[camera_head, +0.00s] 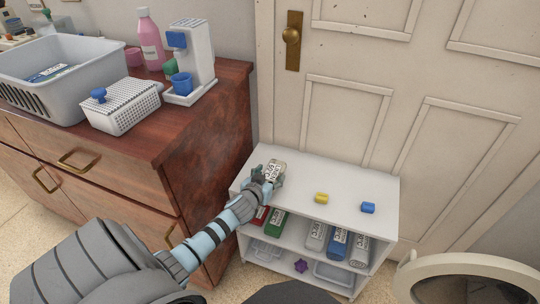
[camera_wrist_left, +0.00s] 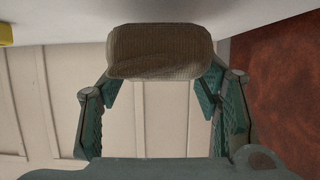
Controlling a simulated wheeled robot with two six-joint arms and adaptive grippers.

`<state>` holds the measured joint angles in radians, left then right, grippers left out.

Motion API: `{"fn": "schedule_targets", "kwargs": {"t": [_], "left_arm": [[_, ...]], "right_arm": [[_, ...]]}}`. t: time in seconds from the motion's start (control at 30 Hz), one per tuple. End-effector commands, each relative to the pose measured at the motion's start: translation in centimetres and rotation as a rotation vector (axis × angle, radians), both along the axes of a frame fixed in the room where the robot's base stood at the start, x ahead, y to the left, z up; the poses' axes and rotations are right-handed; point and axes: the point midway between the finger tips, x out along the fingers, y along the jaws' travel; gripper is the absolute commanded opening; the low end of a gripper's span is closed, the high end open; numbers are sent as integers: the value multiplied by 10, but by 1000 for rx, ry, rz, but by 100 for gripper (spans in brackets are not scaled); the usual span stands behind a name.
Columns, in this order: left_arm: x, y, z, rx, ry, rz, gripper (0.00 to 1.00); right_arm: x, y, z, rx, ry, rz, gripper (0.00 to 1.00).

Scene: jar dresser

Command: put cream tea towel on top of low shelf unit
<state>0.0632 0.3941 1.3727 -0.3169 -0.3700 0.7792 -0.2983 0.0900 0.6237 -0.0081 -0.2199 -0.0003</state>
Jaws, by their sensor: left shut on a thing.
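The cream tea towel (camera_head: 273,172) is a small roll with a dark-lettered label, at the left part of the low shelf unit's white top (camera_head: 340,193). My left gripper (camera_head: 269,182) is shut on it. In the left wrist view the towel (camera_wrist_left: 160,50) shows as a ribbed beige roll between the two teal fingers of the gripper (camera_wrist_left: 160,84). I cannot tell whether the towel touches the shelf top or is just above it. My right gripper is not in view.
A yellow roll (camera_head: 321,198) and a blue roll (camera_head: 368,208) are on the shelf top to the right. Several labelled rolls, such as a green one (camera_head: 275,223), fill the shelf below. A wooden dresser (camera_head: 200,150) stands left, a panelled door (camera_head: 400,100) behind.

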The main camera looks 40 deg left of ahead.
Motion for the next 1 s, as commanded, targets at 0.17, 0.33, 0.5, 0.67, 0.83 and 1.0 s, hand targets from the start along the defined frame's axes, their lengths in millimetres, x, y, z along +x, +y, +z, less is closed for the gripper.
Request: {"fn": "schedule_targets", "kwargs": {"t": [0.17,0.33,0.5,0.67,0.83,1.0], "left_arm": [[0,0,-21,0,-1,-1,30],[0,0,-20,0,-1,-1,30],[0,0,-23,-1,0,0,67],[0,0,-22,-1,0,0,78],[0,0,-22,-1,0,0,78],[-5,-2,-16,0,2,-1,78]], "right_arm": [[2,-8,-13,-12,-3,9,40],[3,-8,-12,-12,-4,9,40],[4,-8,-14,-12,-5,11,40],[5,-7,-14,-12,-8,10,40],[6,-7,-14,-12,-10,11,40],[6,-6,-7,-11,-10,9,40]]}}
